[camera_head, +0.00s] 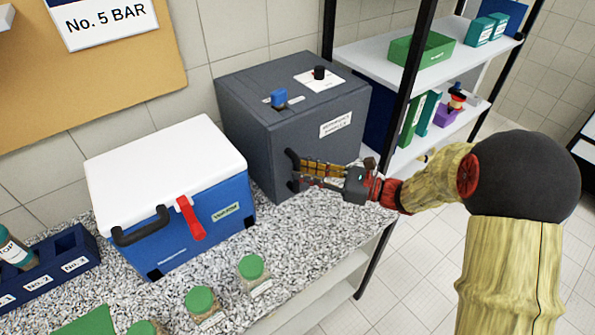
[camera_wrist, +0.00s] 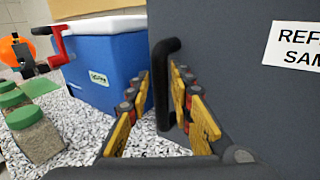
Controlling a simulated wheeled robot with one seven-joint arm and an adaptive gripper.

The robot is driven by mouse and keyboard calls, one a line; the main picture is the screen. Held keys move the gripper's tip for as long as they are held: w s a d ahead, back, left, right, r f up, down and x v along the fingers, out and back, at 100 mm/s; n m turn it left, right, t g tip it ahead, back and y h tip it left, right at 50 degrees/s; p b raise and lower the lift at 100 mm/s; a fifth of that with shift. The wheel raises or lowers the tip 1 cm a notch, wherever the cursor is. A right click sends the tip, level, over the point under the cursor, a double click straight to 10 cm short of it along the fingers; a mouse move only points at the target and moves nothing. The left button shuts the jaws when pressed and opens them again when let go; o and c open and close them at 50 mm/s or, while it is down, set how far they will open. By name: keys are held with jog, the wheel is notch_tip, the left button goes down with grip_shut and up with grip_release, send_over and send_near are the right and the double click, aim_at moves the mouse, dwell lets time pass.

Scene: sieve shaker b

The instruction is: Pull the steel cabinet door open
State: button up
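The dark grey steel cabinet (camera_head: 262,120) stands on the speckled counter, with a white label on its front. Its door (camera_wrist: 235,110) looks flush, with no gap showing. The black bar handle (camera_wrist: 164,85) runs upright at the door's left edge; in the head view its top end (camera_head: 291,158) shows beside my fingers. My gripper (camera_head: 301,172) is at the handle. In the wrist view my gripper (camera_wrist: 158,74) is open, one yellow finger on each side of the handle. The right finger is close to the door face; I cannot tell whether either finger touches the handle.
A blue cool box (camera_head: 200,215) with white lid and red latch stands left of the cabinet. Green-lidded jars (camera_head: 251,267) line the counter's front edge. A shelf rack (camera_head: 400,70) stands at the right. The floor in front is clear.

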jog(key=shift+x, duration=1.2)
jog(key=shift+c, duration=1.1)
grip_shut()
